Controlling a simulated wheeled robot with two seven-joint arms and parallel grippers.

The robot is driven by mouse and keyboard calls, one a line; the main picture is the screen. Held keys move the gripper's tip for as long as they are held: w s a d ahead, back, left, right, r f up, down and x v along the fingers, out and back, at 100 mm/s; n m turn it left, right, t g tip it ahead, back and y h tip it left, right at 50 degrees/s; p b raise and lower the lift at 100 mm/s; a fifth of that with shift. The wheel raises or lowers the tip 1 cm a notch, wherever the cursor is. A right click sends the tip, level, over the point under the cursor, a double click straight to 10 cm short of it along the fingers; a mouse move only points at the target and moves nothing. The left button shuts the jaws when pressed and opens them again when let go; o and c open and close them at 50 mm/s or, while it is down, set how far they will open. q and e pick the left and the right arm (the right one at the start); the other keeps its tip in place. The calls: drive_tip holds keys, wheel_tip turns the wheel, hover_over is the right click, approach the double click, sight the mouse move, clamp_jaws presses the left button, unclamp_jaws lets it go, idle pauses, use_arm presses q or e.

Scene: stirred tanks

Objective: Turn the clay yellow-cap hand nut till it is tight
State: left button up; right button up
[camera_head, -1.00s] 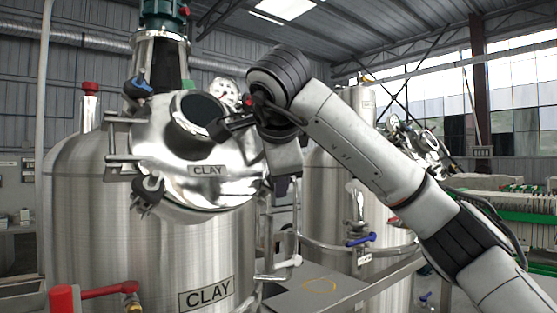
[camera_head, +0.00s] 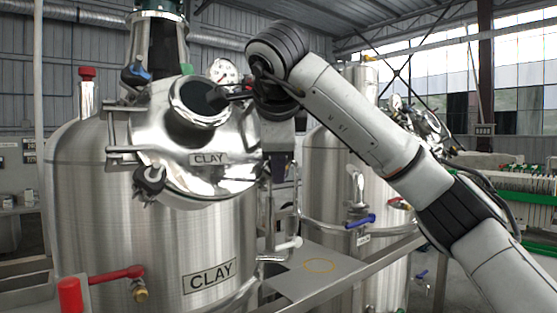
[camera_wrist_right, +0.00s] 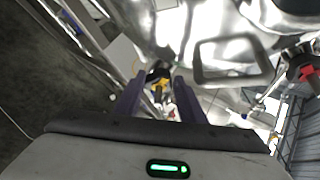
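The clay tank (camera_head: 90,190) stands at left in the head view, with its shiny round lid (camera_head: 150,128) marked CLAY. My right gripper (camera_head: 279,165) hangs at the lid's right edge, partly hidden by my wrist. In the right wrist view, my right gripper (camera_wrist_right: 157,90) shows two dark fingers spread apart. A hand nut with a yellow part (camera_wrist_right: 157,84) and black around it shows in the gap between them; I cannot tell whether the fingers touch it. The head view hides this nut behind my right arm. My left gripper is in neither view.
A blue-cap nut (camera_head: 135,75) and a black nut (camera_head: 149,179) sit at the lid's left side. A pressure gauge (camera_head: 222,71) stands behind the lid. A red-handled valve (camera_head: 118,273) is at front left. A second tank (camera_head: 322,185) stands behind my right arm.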

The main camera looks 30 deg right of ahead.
drive_tip(key=o, duration=0.4)
drive_tip(key=v, duration=1)
drive_tip(key=shift+s+a+b, duration=0.1)
drive_tip(key=shift+b, duration=0.25)
